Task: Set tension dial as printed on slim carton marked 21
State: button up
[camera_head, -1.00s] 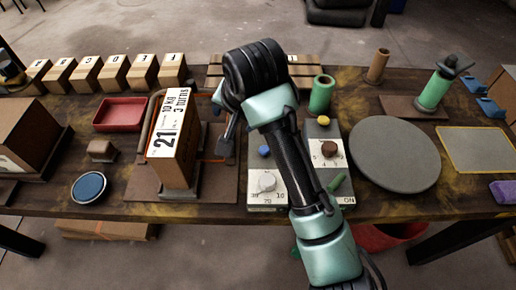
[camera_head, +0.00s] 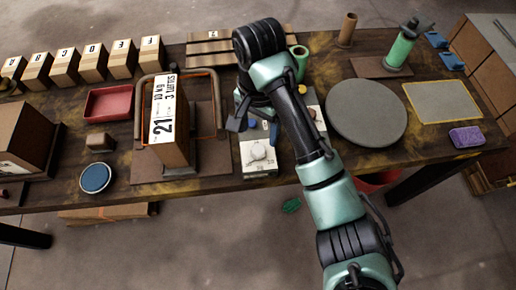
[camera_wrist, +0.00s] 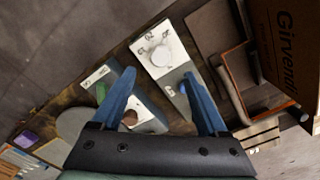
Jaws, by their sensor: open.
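A brown knob (camera_wrist: 130,118) sits on a neighbouring panel beside my left finger; my arm mostly hides that panel in the head view. My gripper (camera_wrist: 160,76) is open and empty above the panels, touching no dial that I can see. No label shows which is the tension dial.
A blue button (camera_wrist: 182,88) is close to my right finger, and a green lever (camera_wrist: 101,92) lies left. A frame (camera_head: 214,95) surrounds the carton. A grey disc (camera_head: 366,113) is right of my arm. Lettered boxes (camera_head: 65,68) line the back left.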

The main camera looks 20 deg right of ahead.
aim_at(259, 150)
notch_tip(259, 150, down, 6)
jog(key=b, duration=0.3)
jog(key=shift+r+b, duration=0.2)
jog(key=shift+b, duration=0.2)
jog(key=shift+f+b, duration=0.35)
jog(key=shift+f, duration=0.8)
grip_shut()
